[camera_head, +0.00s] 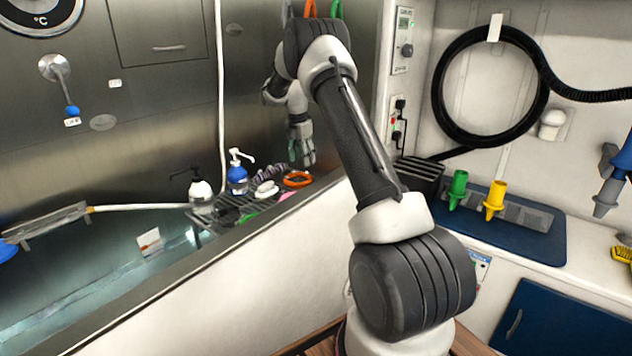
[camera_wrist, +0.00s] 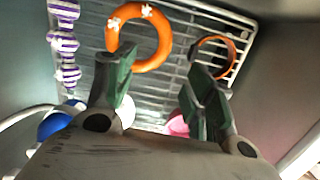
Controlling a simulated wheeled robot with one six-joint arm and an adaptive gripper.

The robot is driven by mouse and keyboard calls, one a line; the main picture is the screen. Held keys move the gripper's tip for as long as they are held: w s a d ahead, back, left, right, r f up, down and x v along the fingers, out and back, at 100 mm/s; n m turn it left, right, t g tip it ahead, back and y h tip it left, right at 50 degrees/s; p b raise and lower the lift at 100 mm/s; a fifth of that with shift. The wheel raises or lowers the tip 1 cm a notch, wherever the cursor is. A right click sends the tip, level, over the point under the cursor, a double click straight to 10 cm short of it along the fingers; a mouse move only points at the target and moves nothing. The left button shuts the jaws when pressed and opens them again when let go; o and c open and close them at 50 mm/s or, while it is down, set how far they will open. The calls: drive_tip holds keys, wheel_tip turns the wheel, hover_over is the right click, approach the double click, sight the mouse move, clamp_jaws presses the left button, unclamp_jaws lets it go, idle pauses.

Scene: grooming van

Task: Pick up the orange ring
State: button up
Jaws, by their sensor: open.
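In the wrist view a thick orange ring (camera_wrist: 160,40) with small white shapes on it lies on a wire rack (camera_wrist: 185,85), ahead of the left fingertip. A thinner orange-brown ring (camera_wrist: 233,60) lies to its right, ahead of the right fingertip. The head view shows one orange ring (camera_head: 297,179) at the rack's right end; I cannot tell which of the two it is. My gripper (camera_wrist: 157,85) is open and empty, its fingers apart. In the head view my gripper (camera_head: 301,152) points down above the rack's right end, apart from the ring.
A purple-and-white striped toy (camera_wrist: 65,45) lies left of the thick ring. A blue bottle (camera_head: 237,179) and a white bottle with a black pump (camera_head: 201,193) stand at the rack's left. The tub wall rim (camera_head: 240,235) runs along the near side. A steel wall stands behind.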

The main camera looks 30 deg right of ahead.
sight(306, 178)
drive_tip(key=shift+n, duration=0.3)
drive_tip(key=f, duration=0.1)
drive_tip(key=d+f, duration=0.1)
drive_tip(key=f, duration=0.1)
drive_tip(key=d+f, duration=0.1)
drive_tip(key=shift+w+f, duration=0.15)
drive_tip(key=shift+f, duration=0.2)
drive_tip(key=f, duration=0.5)
drive_tip(key=shift+w+f, duration=0.25)
drive_tip(key=c, duration=1.1)
